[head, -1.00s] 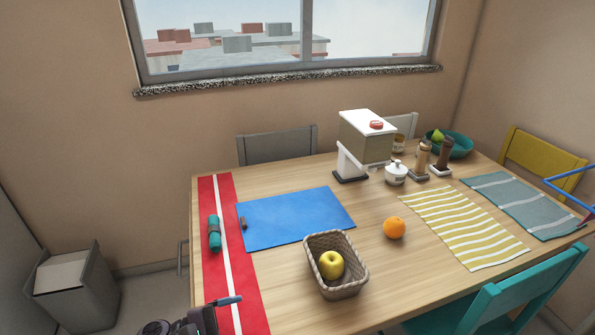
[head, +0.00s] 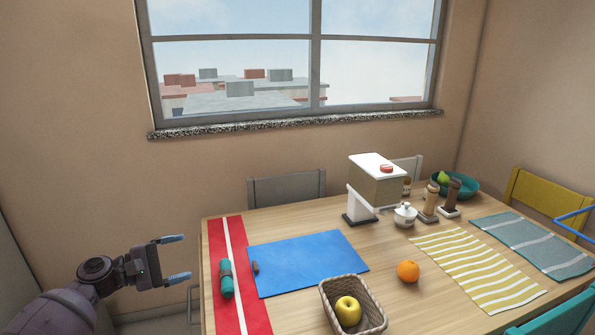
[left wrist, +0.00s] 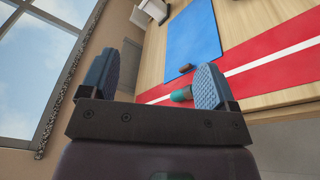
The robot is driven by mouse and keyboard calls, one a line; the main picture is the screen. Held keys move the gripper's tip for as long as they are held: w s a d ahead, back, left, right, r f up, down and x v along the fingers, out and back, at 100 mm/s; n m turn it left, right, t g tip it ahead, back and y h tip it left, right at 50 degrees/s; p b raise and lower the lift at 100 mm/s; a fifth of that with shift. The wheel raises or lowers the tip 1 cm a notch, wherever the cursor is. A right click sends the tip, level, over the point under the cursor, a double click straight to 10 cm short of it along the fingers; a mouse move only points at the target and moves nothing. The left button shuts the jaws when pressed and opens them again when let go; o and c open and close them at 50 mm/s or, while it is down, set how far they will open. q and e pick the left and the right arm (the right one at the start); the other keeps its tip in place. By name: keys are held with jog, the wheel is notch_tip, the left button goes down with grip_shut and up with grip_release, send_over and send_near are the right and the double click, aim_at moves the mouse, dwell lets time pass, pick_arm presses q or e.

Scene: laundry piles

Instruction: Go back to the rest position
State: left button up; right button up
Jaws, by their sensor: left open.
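My left gripper (head: 176,257) is open and empty, held in the air to the left of the table. Its two blue fingertips stand wide apart in the left wrist view (left wrist: 150,85), with nothing between them being held. My right gripper is not in view. On the table lie a red cloth with a white stripe (head: 216,246), a teal roll (head: 226,278) on it, and a blue mat (head: 310,262) with a small dark brown piece (head: 255,267) at its left edge.
A wicker basket (head: 374,314) holding a yellow apple (head: 348,310) stands at the front. An orange (head: 408,271), a white dispenser (head: 377,181) and a sugar pot (head: 404,216) are further right. A grey chair (head: 287,188) stands behind the table. The window (head: 315,60) is beyond.

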pick_arm(q)
jog(key=w+a+r+t, duration=0.1)
jog(key=w+a+r, duration=0.35)
jog(key=r, duration=0.45)
jog(key=w+a+f+m+t+y, duration=0.35)
jog(key=a+f+m+y, duration=0.35)
jog(key=y, duration=0.3)
jog(key=w+a+r+m+t+y, duration=0.3)
jog(key=a+r+m+t+y, duration=0.1)
jog(key=a+m+y, duration=0.6)
jog(key=s+d+f+g+h, duration=0.2)
jog(key=s+d+f, duration=0.4)
jog(key=s+f, duration=0.45)
jog(key=s+d+f+g+h, duration=0.1)
jog(key=s+d+f+h, duration=0.2)
jog(key=s+d+f, duration=0.55)
jog(key=s+d+f+n+g, duration=0.1)
jog(key=s+d+f, duration=0.1)
jog(key=s, duration=0.7)
jog(key=s+d+f+n, duration=0.2)
jog(key=s+f, duration=0.2)
jog(key=s, duration=0.4)
jog(key=s+d+f+n+g, duration=0.1)
jog(key=s+f, duration=0.3)
jog(key=s, duration=0.5)
jog(key=shift+s+d+g, duration=0.35)
jog(key=shift+d, duration=0.5)
